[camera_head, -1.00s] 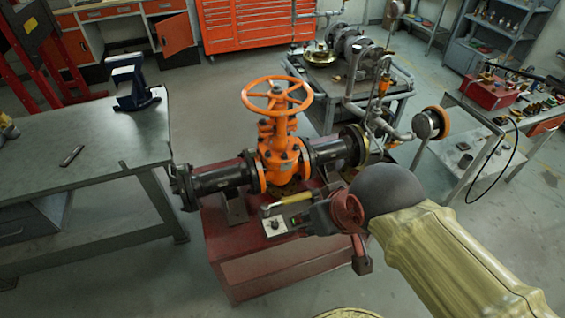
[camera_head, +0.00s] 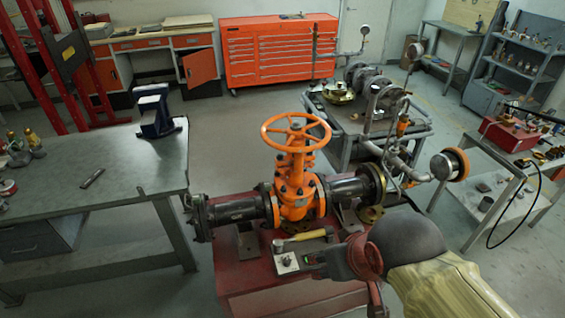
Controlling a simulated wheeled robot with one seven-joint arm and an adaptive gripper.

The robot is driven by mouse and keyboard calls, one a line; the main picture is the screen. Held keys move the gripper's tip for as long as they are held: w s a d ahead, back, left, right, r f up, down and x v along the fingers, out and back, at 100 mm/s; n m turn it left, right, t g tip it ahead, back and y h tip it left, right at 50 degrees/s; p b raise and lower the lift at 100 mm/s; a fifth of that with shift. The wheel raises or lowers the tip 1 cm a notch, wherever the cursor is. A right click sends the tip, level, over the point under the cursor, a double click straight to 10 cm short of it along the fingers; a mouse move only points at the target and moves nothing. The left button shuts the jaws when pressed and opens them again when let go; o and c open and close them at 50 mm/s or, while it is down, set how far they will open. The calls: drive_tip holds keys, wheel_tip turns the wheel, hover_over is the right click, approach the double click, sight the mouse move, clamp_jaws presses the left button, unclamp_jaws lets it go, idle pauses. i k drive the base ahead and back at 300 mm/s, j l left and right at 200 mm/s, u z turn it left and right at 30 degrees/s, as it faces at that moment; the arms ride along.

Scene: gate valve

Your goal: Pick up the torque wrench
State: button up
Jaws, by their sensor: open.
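A tool with a yellow handle (camera_head: 305,235) and a grey head lies on the red stand (camera_head: 245,280), just in front of the orange gate valve (camera_head: 296,190). It looks like the torque wrench, but it is too small to be sure.
A grey workbench (camera_head: 120,210) stands at left and a loaded cart (camera_head: 345,125) behind. Open floor lies behind the stand.

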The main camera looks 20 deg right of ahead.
sight(278, 242)
drive_tip(key=i+l+u, duration=0.15)
drive_tip(key=l, duration=0.2)
drive_tip(key=i+l+u, duration=0.15)
drive_tip(key=l, duration=0.2)
drive_tip(key=l+u, duration=0.15)
drive_tip(key=l, duration=0.2)
drive_tip(key=i+l+u, duration=0.15)
drive_tip(key=l, duration=0.2)
